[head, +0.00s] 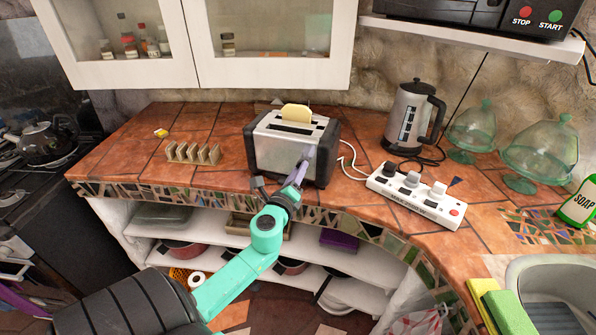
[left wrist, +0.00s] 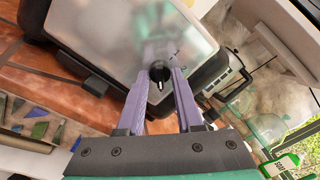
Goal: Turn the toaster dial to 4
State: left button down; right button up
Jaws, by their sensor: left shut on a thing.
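The silver and black toaster (head: 270,150) stands on the tiled counter, with a slice of bread (head: 297,113) sticking up from one slot. My left gripper (head: 300,172) reaches to the lower right of the toaster's front face. In the left wrist view, the black dial (left wrist: 159,73) with a pale pointer mark sits between the purple fingers of my left gripper (left wrist: 160,80), which is shut on it. The toaster's metal face (left wrist: 120,35) fills the upper part of that view. The dial's numbers are too small to read. My right gripper is not in view.
A toast rack (head: 193,153) stands left of the toaster. A white power strip (head: 415,195) with plugs and cables lies to the right, before a kettle (head: 408,118). Glass domed stands (head: 540,150) and a green soap bottle (head: 580,205) are farther right. The counter's front edge is close below my gripper.

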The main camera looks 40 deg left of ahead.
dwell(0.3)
pick_arm(q)
jog(key=c, duration=0.5)
grip_release()
jog(key=shift+c, duration=0.2)
jog(key=shift+s, duration=0.1)
jog(key=b+v, duration=0.4)
jog(key=v, duration=1)
jog(key=shift+s+b, duration=0.15)
jog(key=shift+b, duration=0.25)
